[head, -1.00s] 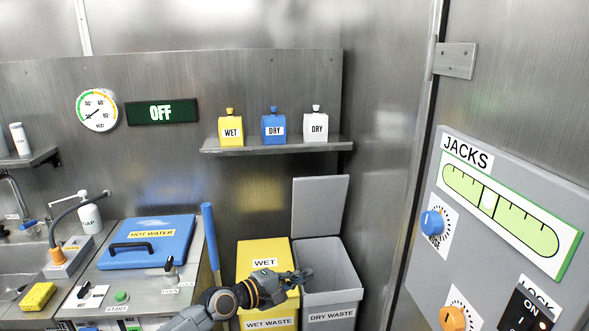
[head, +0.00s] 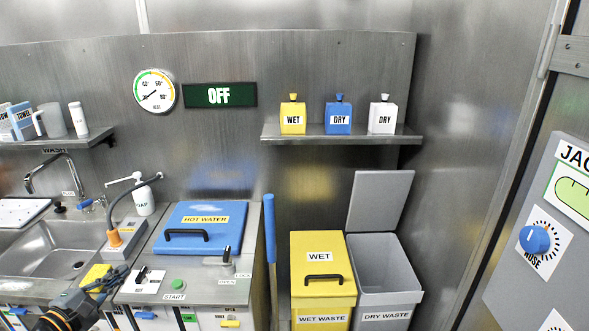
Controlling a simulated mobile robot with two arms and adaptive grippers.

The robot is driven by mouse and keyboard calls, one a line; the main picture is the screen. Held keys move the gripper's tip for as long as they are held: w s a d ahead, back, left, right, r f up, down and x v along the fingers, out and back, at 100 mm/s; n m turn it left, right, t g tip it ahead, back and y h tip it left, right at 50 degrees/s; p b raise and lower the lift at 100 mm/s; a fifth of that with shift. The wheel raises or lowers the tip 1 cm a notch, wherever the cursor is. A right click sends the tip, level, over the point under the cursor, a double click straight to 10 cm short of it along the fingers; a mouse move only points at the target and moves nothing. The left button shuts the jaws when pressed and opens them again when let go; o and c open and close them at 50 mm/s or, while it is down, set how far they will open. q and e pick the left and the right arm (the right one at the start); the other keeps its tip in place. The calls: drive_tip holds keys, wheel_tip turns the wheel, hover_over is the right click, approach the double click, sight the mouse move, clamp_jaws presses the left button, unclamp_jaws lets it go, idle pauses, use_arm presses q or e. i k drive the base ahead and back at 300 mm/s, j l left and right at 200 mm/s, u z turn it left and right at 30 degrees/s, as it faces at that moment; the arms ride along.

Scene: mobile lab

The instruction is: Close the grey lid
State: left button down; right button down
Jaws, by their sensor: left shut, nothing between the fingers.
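The grey lid (head: 380,200) stands open and upright at the back of the grey DRY WASTE bin (head: 388,298), leaning slightly against the wall. The bin's top is open, and its inside looks empty where I can see it. My left gripper (head: 112,278) is at the lower left, by the yellow sponge and the counter's front edge, far from the lid. Its fingers are shut with nothing between them. My right gripper is not in the view.
The yellow WET WASTE bin (head: 322,262), lid closed, stands left of the grey bin. A blue pole (head: 270,228) stands between it and the counter with the blue HOT WATER lid (head: 205,222). A shelf (head: 345,138) with bottles is above. The JACKS panel (head: 560,230) is at right.

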sight(378, 198)
drive_tip(key=i+j+u, duration=0.15)
drive_tip(key=u, duration=0.15)
drive_tip(key=i+u, duration=0.3)
drive_tip(key=i+z, duration=0.45)
drive_tip(key=i+j+z, duration=0.15)
drive_tip(key=z, duration=0.35)
drive_tip(key=i+z, duration=0.1)
drive_tip(key=z, duration=0.3)
drive_tip(key=j+z, duration=0.1)
drive_tip(key=z, duration=0.25)
drive_tip(key=i+j+z, duration=0.15)
drive_tip(key=z, duration=0.25)
drive_tip(key=j+z, duration=0.1)
drive_tip(key=z, duration=0.25)
